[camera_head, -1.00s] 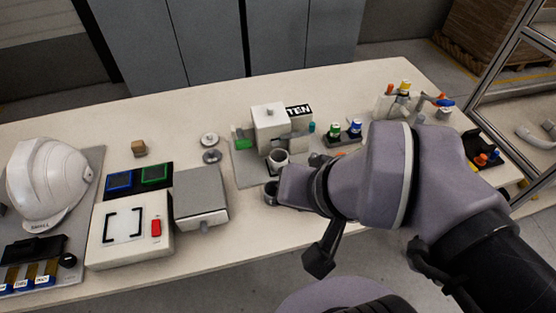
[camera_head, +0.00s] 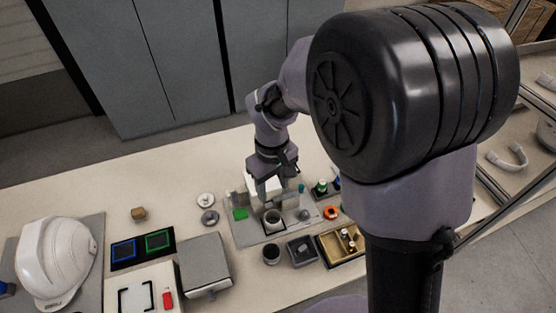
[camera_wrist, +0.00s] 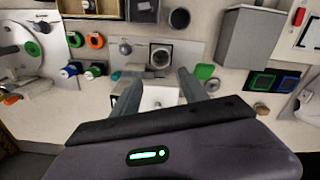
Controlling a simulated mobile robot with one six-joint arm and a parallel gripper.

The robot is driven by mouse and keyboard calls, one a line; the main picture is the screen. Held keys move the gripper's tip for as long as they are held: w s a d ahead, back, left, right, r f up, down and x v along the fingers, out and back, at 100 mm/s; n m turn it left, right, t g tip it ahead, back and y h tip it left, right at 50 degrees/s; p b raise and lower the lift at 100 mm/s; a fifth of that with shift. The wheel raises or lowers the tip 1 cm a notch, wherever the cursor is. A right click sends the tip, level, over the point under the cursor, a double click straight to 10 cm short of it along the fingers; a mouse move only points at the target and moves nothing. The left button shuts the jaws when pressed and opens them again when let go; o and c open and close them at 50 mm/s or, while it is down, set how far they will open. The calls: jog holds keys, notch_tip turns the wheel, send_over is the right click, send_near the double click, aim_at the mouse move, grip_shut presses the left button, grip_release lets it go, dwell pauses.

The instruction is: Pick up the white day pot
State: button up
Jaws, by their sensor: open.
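A pale-rimmed pot with a dark inside (camera_head: 272,217) stands on the grey plate in front of the white block; it also shows in the wrist view (camera_wrist: 160,56). It may be the white day pot, but I see no label to confirm it. A darker grey pot (camera_head: 271,254) stands on the table nearer the front edge, and shows in the wrist view (camera_wrist: 179,19). My gripper (camera_wrist: 160,85) is open and empty. Its fingers are over the white block (camera_wrist: 160,98), apart from both pots. In the head view my arm partly hides the block.
Small jars with green and blue lids (camera_wrist: 80,71) stand to one side. A grey box (camera_head: 204,264), a small dark tray (camera_head: 302,238) and a brown-lined tray (camera_head: 326,250) are close by. A white helmet (camera_head: 57,258) lies far left. Bare table lies behind the plate.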

jog(key=b, duration=0.5)
send_over(273, 223)
jog(key=f, duration=1.2)
jog(key=shift+s+d, duration=0.1)
jog(key=shift+s, duration=0.25)
jog(key=f, duration=0.1)
jog(key=f+b, duration=0.1)
jog(key=f, duration=0.1)
jog(key=f+b, duration=0.1)
jog(key=f, duration=0.1)
jog(key=shift+w, duration=0.35)
jog(key=shift+r, duration=0.15)
jog(key=shift+c, duration=0.2)
jog(key=c, duration=0.9)
jog(key=shift+c, duration=0.2)
